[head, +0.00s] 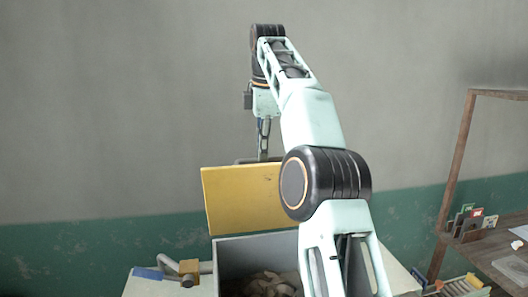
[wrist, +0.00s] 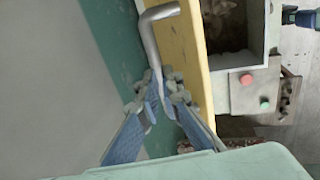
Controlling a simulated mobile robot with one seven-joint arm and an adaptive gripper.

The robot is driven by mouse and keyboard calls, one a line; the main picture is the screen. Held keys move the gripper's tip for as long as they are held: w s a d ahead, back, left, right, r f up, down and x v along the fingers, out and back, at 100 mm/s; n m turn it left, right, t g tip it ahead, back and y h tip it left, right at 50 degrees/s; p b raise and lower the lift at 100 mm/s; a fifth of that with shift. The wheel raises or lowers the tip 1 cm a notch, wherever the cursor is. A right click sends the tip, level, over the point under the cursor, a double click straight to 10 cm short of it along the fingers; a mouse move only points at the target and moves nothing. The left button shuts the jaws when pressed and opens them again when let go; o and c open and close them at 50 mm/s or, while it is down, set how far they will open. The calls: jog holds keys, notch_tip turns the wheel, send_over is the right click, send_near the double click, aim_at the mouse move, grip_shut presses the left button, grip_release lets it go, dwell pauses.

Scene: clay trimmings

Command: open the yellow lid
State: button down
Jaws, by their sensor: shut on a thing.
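The yellow lid (head: 235,200) stands about upright at the back of a grey box (head: 262,245), so the box is open. In the wrist view the lid (wrist: 190,60) shows nearly edge-on, with a bent grey bar handle (wrist: 148,40) on its outer side. My gripper (wrist: 158,100) is shut on the lower part of this handle. In the head view my gripper (head: 263,152) is just behind the lid's top edge; my arm hides the lid's right part.
A panel (wrist: 255,90) with a red and a green button is beside the box. A yellow block (head: 188,268) and a blue piece (head: 148,273) lie left of the box. A wall is close behind the lid. A wooden shelf (head: 455,170) stands at right.

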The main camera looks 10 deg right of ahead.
jog(key=shift+x, duration=1)
jog(key=c, duration=2.2)
grip_release()
jog(key=shift+w+f, duration=0.1)
jog(key=shift+o, duration=1.2)
jog(key=shift+w+f, duration=0.2)
jog(key=shift+w, duration=0.25)
jog(key=shift+w+f, duration=0.2)
jog(key=shift+w, duration=0.25)
jog(key=shift+s+r, duration=0.4)
jog(key=shift+r, duration=0.05)
jog(key=shift+s, duration=0.15)
